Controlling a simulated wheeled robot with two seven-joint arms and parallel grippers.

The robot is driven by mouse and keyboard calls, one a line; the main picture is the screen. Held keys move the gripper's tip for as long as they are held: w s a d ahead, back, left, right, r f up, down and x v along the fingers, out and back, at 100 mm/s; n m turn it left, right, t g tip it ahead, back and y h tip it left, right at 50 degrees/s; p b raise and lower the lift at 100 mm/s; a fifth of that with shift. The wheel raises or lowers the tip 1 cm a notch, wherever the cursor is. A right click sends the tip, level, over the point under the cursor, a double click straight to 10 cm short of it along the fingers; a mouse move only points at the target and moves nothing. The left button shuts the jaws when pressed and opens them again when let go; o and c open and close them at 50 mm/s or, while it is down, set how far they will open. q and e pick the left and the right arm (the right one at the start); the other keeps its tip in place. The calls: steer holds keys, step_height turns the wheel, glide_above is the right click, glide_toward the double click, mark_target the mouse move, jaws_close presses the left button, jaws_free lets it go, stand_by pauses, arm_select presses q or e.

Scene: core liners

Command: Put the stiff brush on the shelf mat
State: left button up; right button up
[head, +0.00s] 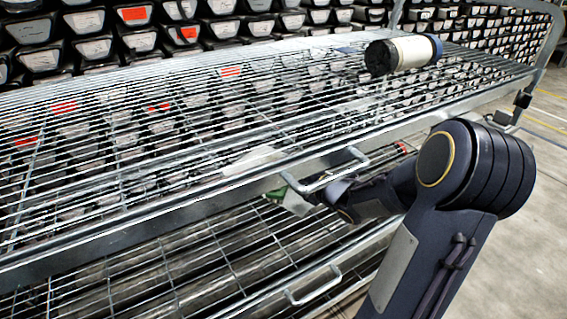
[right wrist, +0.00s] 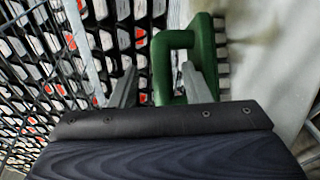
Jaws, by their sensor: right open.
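A green looped handle (right wrist: 161,72), which I take to be part of the stiff brush, stands in front of my right gripper (right wrist: 159,68) in the right wrist view. The gripper is open, with one finger on each side of the handle's left bar; the right finger is over the loop's opening. I cannot tell whether either finger touches it. In the head view a small bit of green (head: 276,193) shows below the upper shelf's front edge, near my right arm.
The wire upper shelf (head: 150,210) has a metal front rail and a loop handle (head: 325,176). A white cylinder with dark ends (head: 408,53) lies at its back right. A lower wire shelf (head: 190,275) sits beneath. Open floor (head: 515,220) is on the right.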

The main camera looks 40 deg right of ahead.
steer(key=s+r+m+g+h+p, duration=0.1)
steer(key=s+r+m+h+p, duration=0.15)
steer(key=s+m, duration=0.4)
steer(key=s+a+f+m+g+y, duration=0.2)
steer(key=s+a+m+g+y, duration=0.3)
steer(key=s+a+m+g, duration=0.4)
steer(key=s+a+m, duration=0.6)
steer(key=s+a, duration=0.3)
steer(key=a, duration=0.2)
steer(key=shift+a+g, duration=0.3)
steer(key=shift+a, duration=0.05)
steer(key=shift+f+y, duration=0.1)
steer(key=shift+y, duration=0.15)
